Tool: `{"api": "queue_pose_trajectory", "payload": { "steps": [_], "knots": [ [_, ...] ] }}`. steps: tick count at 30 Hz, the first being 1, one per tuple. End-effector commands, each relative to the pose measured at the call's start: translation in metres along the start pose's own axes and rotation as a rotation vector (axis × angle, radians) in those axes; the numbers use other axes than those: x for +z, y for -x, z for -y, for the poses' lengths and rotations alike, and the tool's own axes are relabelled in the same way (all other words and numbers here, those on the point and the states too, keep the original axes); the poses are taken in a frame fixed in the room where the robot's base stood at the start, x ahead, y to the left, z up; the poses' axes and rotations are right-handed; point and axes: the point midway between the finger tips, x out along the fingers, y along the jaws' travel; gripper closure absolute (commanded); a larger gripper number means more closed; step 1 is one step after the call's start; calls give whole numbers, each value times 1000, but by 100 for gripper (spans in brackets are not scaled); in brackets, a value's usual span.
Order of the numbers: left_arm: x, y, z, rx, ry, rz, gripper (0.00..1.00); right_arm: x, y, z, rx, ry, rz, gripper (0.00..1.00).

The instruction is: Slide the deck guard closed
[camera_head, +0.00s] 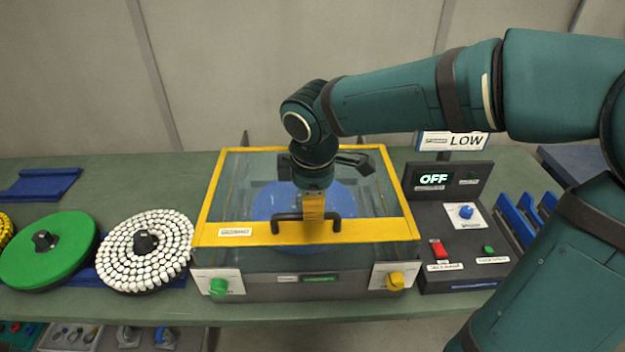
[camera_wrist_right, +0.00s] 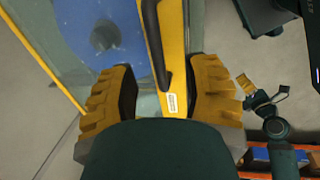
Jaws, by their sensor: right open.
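The deck guard is a clear cover with a yellow frame (camera_head: 240,233), lying over a grey deck (camera_head: 262,290) in the head view. A blue disc (camera_head: 268,200) shows through it. A black handle (camera_head: 346,215) stands on the guard's front yellow bar. My right gripper (camera_head: 313,222) points down at the handle's middle. In the right wrist view its yellow fingers (camera_wrist_right: 160,90) are apart, either side of the bar and black handle (camera_wrist_right: 152,35). I cannot tell whether they touch it. My left gripper (camera_wrist_right: 246,86) seems to show small in the right wrist view, its jaws unclear.
A green knob (camera_head: 218,287) and a yellow knob (camera_head: 395,281) sit on the deck's front. A control panel (camera_head: 460,255) reading OFF stands to the right, with a LOW sign behind. A green disc (camera_head: 50,245) and a white-studded disc (camera_head: 147,250) lie left.

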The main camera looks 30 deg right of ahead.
Motion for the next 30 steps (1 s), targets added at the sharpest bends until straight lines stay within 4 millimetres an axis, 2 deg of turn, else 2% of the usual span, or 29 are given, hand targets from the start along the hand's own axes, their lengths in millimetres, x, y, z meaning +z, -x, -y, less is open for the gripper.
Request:
{"api": "queue_pose_trajectory", "payload": {
  "steps": [3, 10, 15, 30],
  "knots": [
    [0, 0, 0, 0, 0, 0, 53, -1, 24, -1, 4, 0, -3, 52],
    [0, 0, 0, 0, 0, 0, 53, 0, 52, 0, 0, 0, 0, 52],
    [0, 0, 0, 0, 0, 0, 53, 0, 58, 1, -1, 1, 1, 52],
    [0, 0, 0, 0, 0, 0, 53, 0, 57, 1, -1, 1, 1, 52]
  ]
}}
